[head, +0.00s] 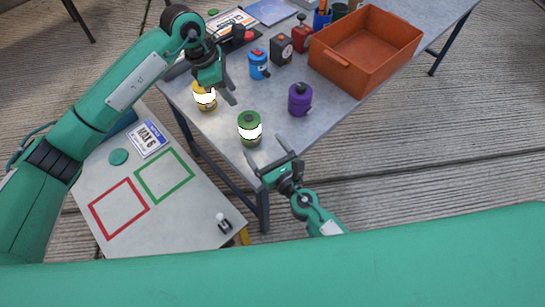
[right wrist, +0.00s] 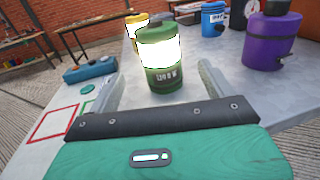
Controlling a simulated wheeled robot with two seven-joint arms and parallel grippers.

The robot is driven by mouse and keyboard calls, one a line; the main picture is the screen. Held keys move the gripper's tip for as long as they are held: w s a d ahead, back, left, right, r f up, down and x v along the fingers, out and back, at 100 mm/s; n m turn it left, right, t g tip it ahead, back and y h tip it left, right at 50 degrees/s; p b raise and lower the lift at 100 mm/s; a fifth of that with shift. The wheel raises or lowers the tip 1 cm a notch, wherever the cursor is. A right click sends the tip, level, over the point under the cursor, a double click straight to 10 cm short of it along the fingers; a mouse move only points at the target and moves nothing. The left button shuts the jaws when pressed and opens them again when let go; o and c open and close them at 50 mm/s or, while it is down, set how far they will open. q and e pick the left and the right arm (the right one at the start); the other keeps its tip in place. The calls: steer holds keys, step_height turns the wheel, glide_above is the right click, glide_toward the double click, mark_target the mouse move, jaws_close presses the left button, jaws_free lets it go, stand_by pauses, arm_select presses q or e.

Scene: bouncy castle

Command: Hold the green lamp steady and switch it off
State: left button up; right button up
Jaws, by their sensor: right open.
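The green lamp (head: 249,129) stands upright near the table's front edge, its middle band glowing white. In the right wrist view the green lamp (right wrist: 162,62) stands ahead between my right gripper's spread fingers, with a marking on its lower body. My right gripper (head: 266,151) is open and empty, just in front of the lamp and apart from it. My left gripper (head: 216,88) is above and behind the yellow lamp (head: 204,99), left of the green lamp. One of its fingers shows, but its opening is unclear. The green lamp's switch is not clearly visible.
A purple lamp (head: 300,99) stands right of the green lamp. A blue lamp (head: 258,64), a black device (head: 281,48), a red item (head: 302,36) and an orange crate (head: 338,67) are farther back. A lower table (head: 109,184) with red and green outlined squares is at left.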

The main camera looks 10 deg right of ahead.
mark_target(249, 127)
steer(key=x, duration=0.9)
steer(key=shift+w+a, duration=0.1)
steer(key=shift+w, duration=0.05)
arm_select(q)
steer(key=shift+c, duration=0.3)
arm_select(e)
steer(key=c, duration=1.3)
arm_select(q)
jaws_close()
